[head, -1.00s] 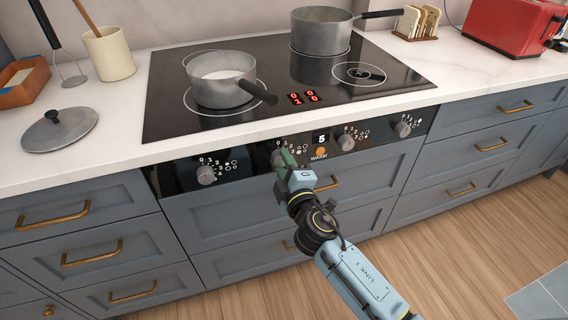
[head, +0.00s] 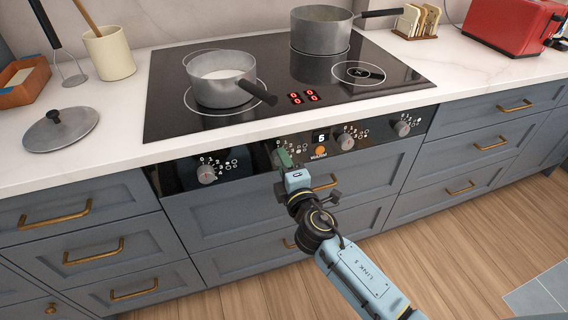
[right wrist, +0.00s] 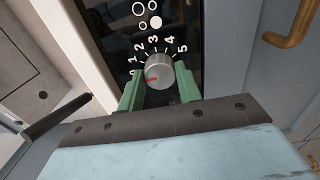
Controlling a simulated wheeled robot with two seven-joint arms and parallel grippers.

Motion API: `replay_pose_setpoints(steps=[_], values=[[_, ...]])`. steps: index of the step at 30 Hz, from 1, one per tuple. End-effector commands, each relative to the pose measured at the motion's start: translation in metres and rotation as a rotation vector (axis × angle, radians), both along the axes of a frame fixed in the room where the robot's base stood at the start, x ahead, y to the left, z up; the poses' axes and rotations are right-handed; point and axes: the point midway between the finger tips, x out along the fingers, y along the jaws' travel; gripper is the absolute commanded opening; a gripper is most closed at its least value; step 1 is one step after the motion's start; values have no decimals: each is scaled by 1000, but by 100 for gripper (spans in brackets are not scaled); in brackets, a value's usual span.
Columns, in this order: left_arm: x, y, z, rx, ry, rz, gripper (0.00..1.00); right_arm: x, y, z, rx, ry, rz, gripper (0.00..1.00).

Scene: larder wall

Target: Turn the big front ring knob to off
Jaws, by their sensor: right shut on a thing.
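The held knob (right wrist: 160,73) is a grey round dial with a red mark, on the black control panel, with a scale from 0 to 5 around it. Its red mark points left, close to the 0. My right gripper (head: 286,160) is shut on this knob, one green finger on each side; it also shows in the right wrist view (right wrist: 158,92). In the head view the fingers partly hide the knob. The saucepan (head: 222,88) stands on the front left ring of the hob (head: 290,112). The red digits on the hob (head: 304,97) all read 0. My left gripper is not in view.
Other knobs (head: 206,173) (head: 346,141) (head: 402,128) sit along the panel. A second pan (head: 321,30) stands at the back. Drawer handles (head: 325,183) stick out below the panel.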

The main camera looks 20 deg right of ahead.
Motion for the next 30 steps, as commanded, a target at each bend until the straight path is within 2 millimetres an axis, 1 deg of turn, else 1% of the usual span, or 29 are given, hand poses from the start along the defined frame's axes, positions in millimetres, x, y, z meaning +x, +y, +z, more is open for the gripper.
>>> replay_pose_setpoints(steps=[1,2,6,15,19,23,27,30], values=[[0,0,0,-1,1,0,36,0,0,-1,-3,1,0,12],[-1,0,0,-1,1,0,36,0,0,-1,-3,1,0,37],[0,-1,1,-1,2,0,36,0,0,0,-2,1,0,55],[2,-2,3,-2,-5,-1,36,-1,0,0,-1,0,0,56],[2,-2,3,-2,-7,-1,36,-10,0,-1,0,2,1,56],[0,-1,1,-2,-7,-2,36,-31,-1,-1,0,3,0,56],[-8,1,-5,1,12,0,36,-61,-2,-2,-1,4,1,56],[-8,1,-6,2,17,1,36,-82,-3,-2,0,4,1,56]])
